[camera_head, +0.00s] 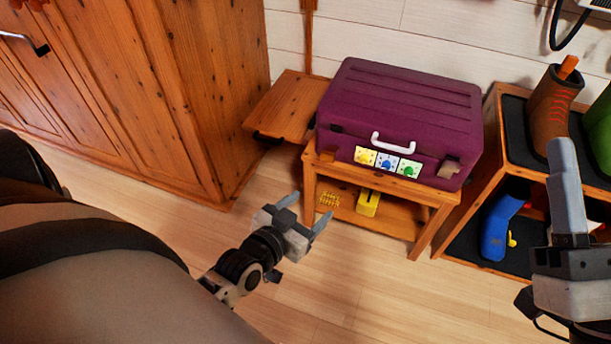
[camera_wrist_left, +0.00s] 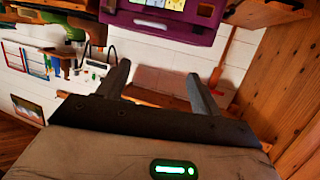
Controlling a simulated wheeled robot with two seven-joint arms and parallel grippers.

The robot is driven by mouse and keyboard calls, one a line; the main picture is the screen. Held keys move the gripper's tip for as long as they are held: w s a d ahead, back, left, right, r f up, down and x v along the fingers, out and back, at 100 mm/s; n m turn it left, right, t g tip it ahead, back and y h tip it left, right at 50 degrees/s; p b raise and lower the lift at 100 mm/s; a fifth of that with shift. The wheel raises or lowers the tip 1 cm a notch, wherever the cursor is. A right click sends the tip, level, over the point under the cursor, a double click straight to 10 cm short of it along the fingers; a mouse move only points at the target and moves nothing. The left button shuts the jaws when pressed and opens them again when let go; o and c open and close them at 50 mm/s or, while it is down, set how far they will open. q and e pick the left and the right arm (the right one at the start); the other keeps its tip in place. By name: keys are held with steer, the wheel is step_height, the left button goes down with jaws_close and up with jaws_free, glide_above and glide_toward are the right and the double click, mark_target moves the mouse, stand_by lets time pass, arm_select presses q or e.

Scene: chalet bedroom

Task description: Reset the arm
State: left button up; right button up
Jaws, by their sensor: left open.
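My left gripper (camera_head: 307,208) is in the lower middle of the head view, above the wooden floor and in front of the small wooden table. Its two fingers are spread and nothing is between them. In the left wrist view the same gripper (camera_wrist_left: 158,74) shows two fingers apart and empty. My right gripper (camera_head: 566,195) is at the right edge of the head view, in front of the shoe rack. One grey finger points up; whether its jaws are open cannot be made out.
A purple suitcase (camera_head: 410,100) with a white handle lies on the small wooden table (camera_head: 431,226). A yellow object (camera_head: 367,203) sits on its lower shelf. A wooden cabinet (camera_head: 150,90) stands left. The shoe rack (camera_head: 507,110) holds a brown boot (camera_head: 552,105) and a blue boot (camera_head: 497,228).

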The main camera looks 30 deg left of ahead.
steer(key=w+d+f+m+g+h, duration=0.15)
steer(key=f+h, duration=0.25)
steer(key=f, duration=0.5)
steer(key=w+d+f+m+g+h, duration=0.1)
steer(key=w+f+m+g+h, duration=0.15)
steer(key=f, duration=0.75)
arm_select(q)
steer(key=s+d+f+m+g+h, duration=0.1)
steer(key=s+d+m+g+h, duration=0.1)
steer(key=s+d+g, duration=0.2)
steer(key=s+d, duration=0.3)
steer(key=d, duration=0.1)
steer(key=shift+d+f+h, duration=0.25)
steer(key=shift+f+h, duration=0.05)
steer(key=shift+f, duration=0.1)
arm_select(e)
steer(key=s+d+f+g+h, duration=0.1)
steer(key=s+f, duration=0.1)
steer(key=f, duration=0.4)
steer(key=s+d+f+m+g+h, duration=0.1)
steer(key=s+d+f+g+h, duration=0.1)
steer(key=f, duration=0.4)
steer(key=s+d+f+m+g+h, duration=0.1)
steer(key=s+f, duration=0.3)
steer(key=f, duration=0.2)
steer(key=shift+s+d+f+g, duration=0.15)
steer(key=shift+s+d+g, duration=0.1)
steer(key=shift+g, duration=0.15)
